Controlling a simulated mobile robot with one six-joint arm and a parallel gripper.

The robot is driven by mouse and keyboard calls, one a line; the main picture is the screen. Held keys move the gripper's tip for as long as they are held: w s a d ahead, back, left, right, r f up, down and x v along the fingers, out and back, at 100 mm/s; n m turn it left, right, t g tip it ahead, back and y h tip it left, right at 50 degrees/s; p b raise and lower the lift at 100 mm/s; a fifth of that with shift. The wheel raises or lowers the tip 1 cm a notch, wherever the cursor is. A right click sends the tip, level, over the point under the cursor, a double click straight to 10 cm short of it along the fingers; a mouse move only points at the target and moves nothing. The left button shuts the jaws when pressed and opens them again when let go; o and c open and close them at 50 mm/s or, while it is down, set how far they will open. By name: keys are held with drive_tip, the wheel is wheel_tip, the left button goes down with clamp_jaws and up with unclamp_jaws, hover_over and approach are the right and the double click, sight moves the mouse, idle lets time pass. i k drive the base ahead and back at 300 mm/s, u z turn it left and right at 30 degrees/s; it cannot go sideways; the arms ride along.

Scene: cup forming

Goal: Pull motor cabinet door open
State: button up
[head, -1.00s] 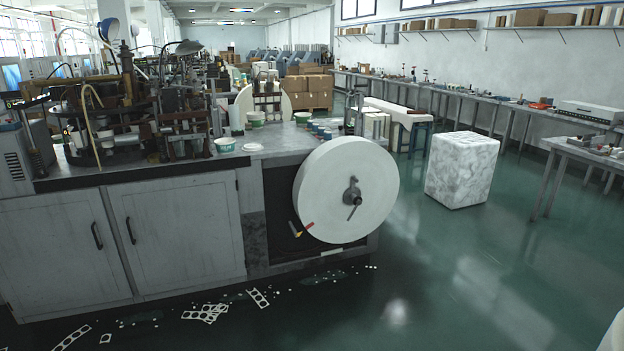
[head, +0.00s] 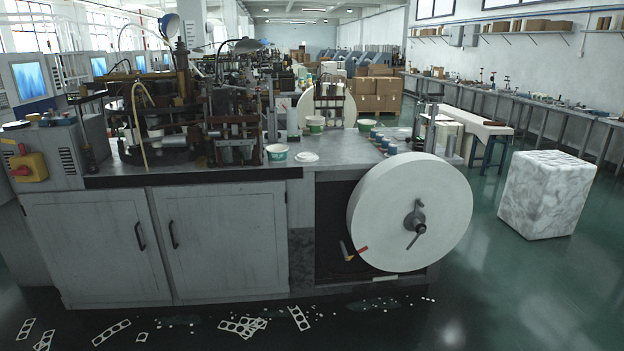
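The cabinet under the cup forming machine has two grey doors side by side in the head view, a left door (head: 98,245) and a right door (head: 225,240). Both look shut. The left door has a dark vertical handle (head: 140,236) near its right edge. The right door has a similar handle (head: 173,235) near its left edge. Which of them is the motor cabinet door I cannot tell. My gripper is not in view.
A large white paper roll (head: 440,190) sticks out at the cabinet's right. Paper scraps (head: 243,326) lie on the floor in front. A wrapped white block (head: 548,193) stands on the right. A control box with a red switch (head: 28,168) is at far left.

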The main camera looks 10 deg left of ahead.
sight(96, 246)
drive_tip(key=u, duration=0.4)
drive_tip(key=i, duration=0.7)
drive_tip(key=u, duration=0.8)
drive_tip(key=i, duration=0.5)
drive_tip(key=u, duration=0.75)
drive_tip(key=i, duration=0.5)
drive_tip(key=u, duration=0.75)
drive_tip(key=i, duration=0.7)
drive_tip(key=u, duration=0.55)
drive_tip(key=i, duration=1)
drive_tip(key=u, duration=0.25)
